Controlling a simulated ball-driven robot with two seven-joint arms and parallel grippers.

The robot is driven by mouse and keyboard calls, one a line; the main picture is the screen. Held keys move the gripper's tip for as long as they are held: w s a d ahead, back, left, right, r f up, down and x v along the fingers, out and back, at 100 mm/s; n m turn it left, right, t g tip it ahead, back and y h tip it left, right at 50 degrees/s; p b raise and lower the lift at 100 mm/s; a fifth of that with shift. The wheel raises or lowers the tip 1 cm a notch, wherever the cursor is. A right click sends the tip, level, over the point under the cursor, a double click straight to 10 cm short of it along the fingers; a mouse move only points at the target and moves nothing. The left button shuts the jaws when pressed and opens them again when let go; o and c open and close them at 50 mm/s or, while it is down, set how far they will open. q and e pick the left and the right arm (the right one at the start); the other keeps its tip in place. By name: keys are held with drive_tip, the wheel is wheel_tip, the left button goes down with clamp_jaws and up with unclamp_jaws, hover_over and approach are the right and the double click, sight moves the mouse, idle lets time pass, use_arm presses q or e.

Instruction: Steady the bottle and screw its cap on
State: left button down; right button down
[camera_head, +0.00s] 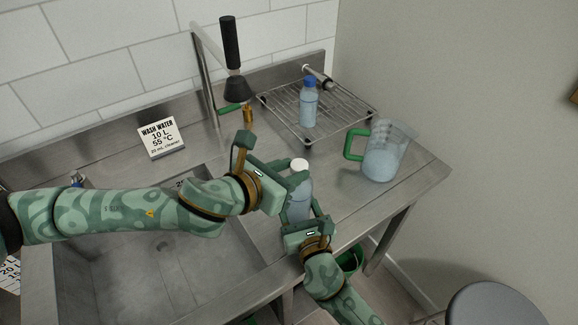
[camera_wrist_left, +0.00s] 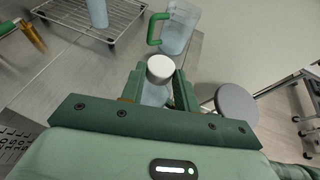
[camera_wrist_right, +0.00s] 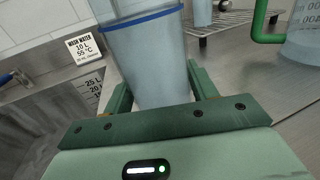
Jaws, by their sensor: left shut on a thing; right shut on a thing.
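A clear bottle (camera_head: 299,207) with pale blue contents stands upright at the sink's right edge. A white cap (camera_head: 299,165) sits at its top; whether its thread is seated I cannot tell. In the left wrist view the cap (camera_wrist_left: 159,68) shows above the fingers. My right gripper (camera_head: 303,222) comes from the front and is shut on the bottle lower down. In the right wrist view the bottle (camera_wrist_right: 150,60) has a blue band and its top is out of frame.
A wire rack (camera_head: 345,110) holds a blue-capped bottle (camera_head: 309,105) behind. A jug with a green handle (camera_head: 385,152) stands to the right. A depositor with a black handle (camera_head: 231,45) stands behind, near a wash-water sign (camera_head: 161,138). The sink (camera_head: 150,250) lies left; a stool (camera_head: 495,305) front right.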

use_arm(q)
drive_tip(key=c, duration=1)
unclamp_jaws()
drive_tip(key=shift+o, duration=0.2)
drive_tip(key=v, duration=0.7)
drive_tip(key=shift+s+a, duration=0.15)
drive_tip(key=shift+a, duration=0.05)
drive_tip(key=shift+o, duration=0.2)
drive_tip(key=shift+r, duration=0.15)
